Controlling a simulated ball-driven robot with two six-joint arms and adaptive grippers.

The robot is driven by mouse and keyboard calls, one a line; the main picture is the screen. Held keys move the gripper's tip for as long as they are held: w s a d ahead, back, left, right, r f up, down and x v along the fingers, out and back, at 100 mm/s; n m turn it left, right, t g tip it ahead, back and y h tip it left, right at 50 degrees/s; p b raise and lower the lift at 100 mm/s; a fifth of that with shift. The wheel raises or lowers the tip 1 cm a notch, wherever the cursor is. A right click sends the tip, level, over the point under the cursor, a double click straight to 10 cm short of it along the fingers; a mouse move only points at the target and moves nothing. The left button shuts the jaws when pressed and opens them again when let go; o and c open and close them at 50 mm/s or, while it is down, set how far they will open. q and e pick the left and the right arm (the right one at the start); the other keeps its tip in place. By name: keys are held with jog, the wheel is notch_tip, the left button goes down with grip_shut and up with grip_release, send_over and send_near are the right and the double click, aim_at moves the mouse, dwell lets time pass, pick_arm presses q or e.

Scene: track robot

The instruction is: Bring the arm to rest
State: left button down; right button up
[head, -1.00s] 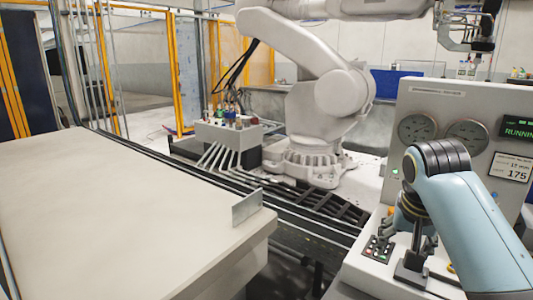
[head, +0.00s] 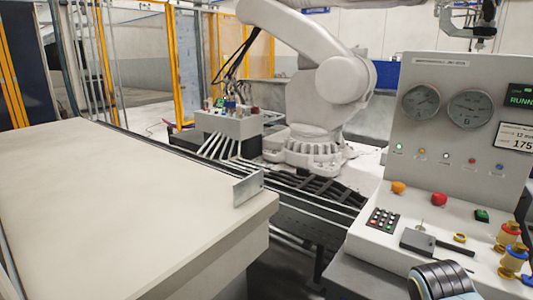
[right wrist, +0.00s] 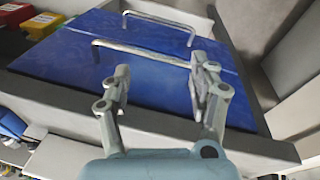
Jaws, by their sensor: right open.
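My right arm (head: 440,282) shows only as a dark ringed joint with a pale blue link at the bottom edge of the head view, in front of the control console. My right gripper (right wrist: 160,92) is open and empty in the right wrist view. Its two fingers stand apart in front of blue panels (right wrist: 155,65) with metal bar handles (right wrist: 140,52). I cannot tell whether the fingers touch anything. My left gripper is not in view.
The console (head: 385,245) at right carries gauges (head: 420,101), an orange button (head: 398,188), a red button (head: 439,199), a keypad (head: 383,219) and a black lever (head: 436,243). A wide pale table (head: 120,200) fills the left. A large white robot arm (head: 320,85) stands behind.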

pick_arm(q)
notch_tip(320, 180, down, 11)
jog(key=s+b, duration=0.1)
jog(key=b, duration=0.9)
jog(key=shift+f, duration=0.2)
pick_arm(e)
jog(key=s+d+f+n, duration=0.1)
jog(key=s+f+n, duration=0.1)
jog(key=s+f, duration=1.6)
jog(key=s+d+f+n+y, duration=0.1)
jog(key=s+f+n, duration=0.1)
jog(key=s+f, duration=1.7)
jog(key=shift+s+d+f+n, duration=0.25)
jog(key=shift+d+f+n, duration=0.15)
jog(key=shift+f, duration=0.4)
